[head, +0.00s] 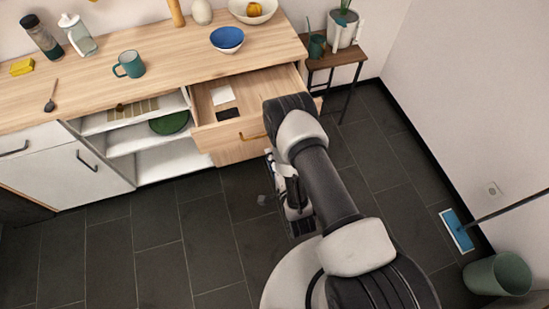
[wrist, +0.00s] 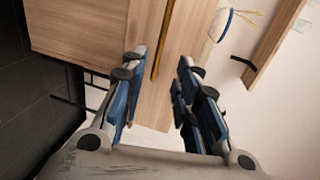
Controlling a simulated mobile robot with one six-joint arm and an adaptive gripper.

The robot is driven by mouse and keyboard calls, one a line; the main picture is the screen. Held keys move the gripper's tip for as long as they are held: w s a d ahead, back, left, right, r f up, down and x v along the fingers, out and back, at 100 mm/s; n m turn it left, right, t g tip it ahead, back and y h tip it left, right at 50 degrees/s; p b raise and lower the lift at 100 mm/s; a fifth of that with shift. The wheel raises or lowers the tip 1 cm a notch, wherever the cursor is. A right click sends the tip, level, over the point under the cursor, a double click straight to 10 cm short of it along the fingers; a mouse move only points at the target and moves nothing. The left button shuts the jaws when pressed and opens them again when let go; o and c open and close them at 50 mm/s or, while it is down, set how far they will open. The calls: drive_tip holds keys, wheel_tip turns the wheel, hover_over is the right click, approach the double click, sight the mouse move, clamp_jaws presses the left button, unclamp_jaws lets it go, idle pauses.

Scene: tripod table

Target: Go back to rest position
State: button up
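My gripper (head: 276,172) is in front of the open wooden drawer (head: 206,132), partly hidden by my arm in the head view. In the wrist view my gripper (wrist: 160,64) is open, its two blue-padded fingers spread apart with nothing held between them. The drawer's brass handle (head: 252,135) is on its front. In the wrist view the handle (wrist: 165,38) runs upright in the gap between the fingers; I cannot tell how near it is, but no finger is closed on it. The drawer holds a white item (head: 222,95) and a dark item (head: 228,113).
The counter (head: 175,75) carries a teal mug (head: 130,65), a blue bowl (head: 227,39) and bottles. A small side table (head: 335,58) stands right of the drawer. The floor at left is clear.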

idle(0.6)
drive_tip(key=w+d+r+n+g+h, duration=0.1)
drive_tip(key=w+r+n+g, duration=0.15)
drive_tip(key=w+r, duration=0.5)
drive_tip(key=w+d+r+n+g+h, duration=0.1)
drive_tip(key=w+d+r+n, duration=0.2)
drive_tip(key=r, duration=0.8)
drive_tip(key=s+d+r+n+g+h, duration=0.1)
drive_tip(key=s+d+r+n, duration=0.15)
drive_tip(key=r, duration=0.35)
drive_tip(key=s+d+r+n+g, duration=0.1)
drive_tip(key=s+r, duration=0.2)
drive_tip(key=r, duration=0.3)
drive_tip(key=s+d+r+n+g, duration=0.1)
drive_tip(key=s+r+n, duration=0.1)
drive_tip(key=s, duration=0.7)
drive_tip(key=s+d+r+n+g, duration=0.2)
drive_tip(key=s+r, duration=0.3)
drive_tip(key=s, duration=0.4)
drive_tip(key=s+d+r+n+g+h, duration=0.1)
drive_tip(key=s+d+r+g, duration=0.1)
drive_tip(key=s, duration=0.8)
drive_tip(key=shift+d+r+n, duration=0.15)
drive_tip(key=shift+r+n, duration=0.25)
drive_tip(key=shift+r, duration=0.25)
